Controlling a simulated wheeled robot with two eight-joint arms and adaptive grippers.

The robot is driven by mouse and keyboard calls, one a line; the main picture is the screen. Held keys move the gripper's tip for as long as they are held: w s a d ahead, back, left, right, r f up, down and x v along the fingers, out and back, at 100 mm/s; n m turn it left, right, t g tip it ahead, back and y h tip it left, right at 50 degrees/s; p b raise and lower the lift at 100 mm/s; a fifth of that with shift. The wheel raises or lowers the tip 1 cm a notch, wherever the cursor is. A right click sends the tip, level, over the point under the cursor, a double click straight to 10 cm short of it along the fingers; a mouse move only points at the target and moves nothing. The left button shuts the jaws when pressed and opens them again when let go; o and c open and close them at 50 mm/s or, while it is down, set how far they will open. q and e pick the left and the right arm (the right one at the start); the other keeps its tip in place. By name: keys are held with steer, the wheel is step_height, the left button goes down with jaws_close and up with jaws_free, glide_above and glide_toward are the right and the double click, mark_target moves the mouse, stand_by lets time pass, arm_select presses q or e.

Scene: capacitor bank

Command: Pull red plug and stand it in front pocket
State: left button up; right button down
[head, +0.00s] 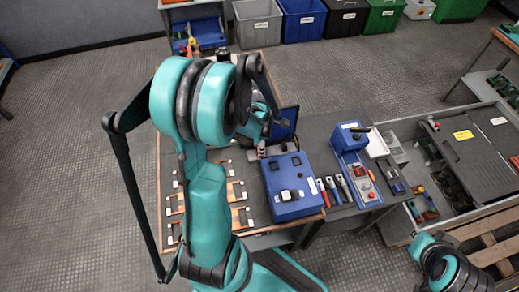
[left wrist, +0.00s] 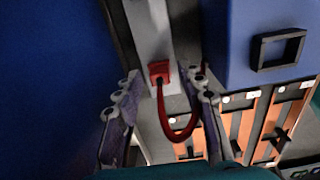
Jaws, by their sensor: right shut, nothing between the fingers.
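The red plug (left wrist: 159,70) sits on a light grey strip in the left wrist view, and a red cable (left wrist: 182,135) loops from it to the right. My left gripper (left wrist: 160,106) is open, its two fingers apart on either side of the plug and cable. A black square frame (left wrist: 278,50) is on a blue face at the right; I cannot tell whether it is the front pocket. In the head view my left arm covers the plug area. My right arm shows at the lower right, away from the bench items; its gripper is shut and empty, its fingertips unclear.
A blue box (head: 292,190) stands beside orange strips (head: 240,193) with white ends. Several hand tools (head: 333,190) lie right of it. Another blue unit (head: 352,165) is further right, then a dark lidded case (head: 470,150). Bins stand at the back, with open floor before them.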

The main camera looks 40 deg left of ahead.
stand_by(0.6)
arm_select(q)
jaws_close()
steer(key=shift+r, duration=0.1)
steer(key=shift+r+p, duration=2.3)
steer(key=shift+r, duration=0.65)
